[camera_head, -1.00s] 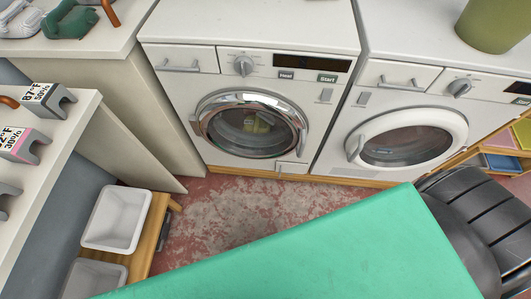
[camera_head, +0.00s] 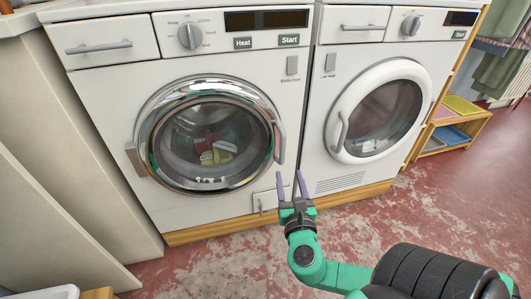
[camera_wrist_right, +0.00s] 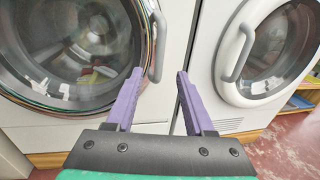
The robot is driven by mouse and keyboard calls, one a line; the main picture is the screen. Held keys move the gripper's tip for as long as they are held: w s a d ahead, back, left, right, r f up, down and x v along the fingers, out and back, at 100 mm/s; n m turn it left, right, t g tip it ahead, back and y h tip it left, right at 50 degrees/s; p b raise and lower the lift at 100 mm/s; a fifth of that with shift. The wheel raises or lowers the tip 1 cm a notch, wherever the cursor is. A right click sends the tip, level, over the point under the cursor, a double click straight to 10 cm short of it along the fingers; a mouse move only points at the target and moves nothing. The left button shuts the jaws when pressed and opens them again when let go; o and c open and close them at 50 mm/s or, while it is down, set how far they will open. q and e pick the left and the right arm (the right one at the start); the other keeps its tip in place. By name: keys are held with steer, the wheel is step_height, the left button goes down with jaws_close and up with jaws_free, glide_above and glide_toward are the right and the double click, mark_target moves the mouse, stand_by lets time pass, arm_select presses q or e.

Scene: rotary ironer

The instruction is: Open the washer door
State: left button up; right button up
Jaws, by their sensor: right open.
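Two white front-loading machines stand side by side; I cannot tell for certain which is the washer. The left machine's round door (camera_head: 210,140) has a chrome rim, a grey handle (camera_head: 279,143) on its right side, and clothes behind the glass. It looks closed. The right machine's white-rimmed door (camera_head: 378,110) also looks closed, with its handle (camera_head: 343,131) on the left. My right gripper (camera_head: 290,177) is open and empty, just below the chrome door's handle in the head view. In the right wrist view, that handle (camera_wrist_right: 158,45) appears between and beyond the fingertips (camera_wrist_right: 159,76). My left gripper is out of view.
The left machine has a drawer (camera_head: 98,46), a knob (camera_head: 190,36) and Heat and Start buttons. A small flap (camera_head: 264,201) is low beside its door. A low shelf (camera_head: 452,130) stands at the right. The red floor (camera_head: 215,265) in front is clear.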

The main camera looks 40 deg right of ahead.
mark_target(283, 149)
steer(key=b+x, duration=0.3)
steer(key=x, duration=0.9)
steer(key=shift+w+d+f, duration=0.1)
steer(key=shift+w+d, duration=0.35)
steer(key=shift+w, duration=0.2)
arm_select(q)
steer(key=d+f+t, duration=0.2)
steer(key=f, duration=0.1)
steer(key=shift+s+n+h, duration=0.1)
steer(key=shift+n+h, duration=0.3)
arm_select(e)
jaws_close()
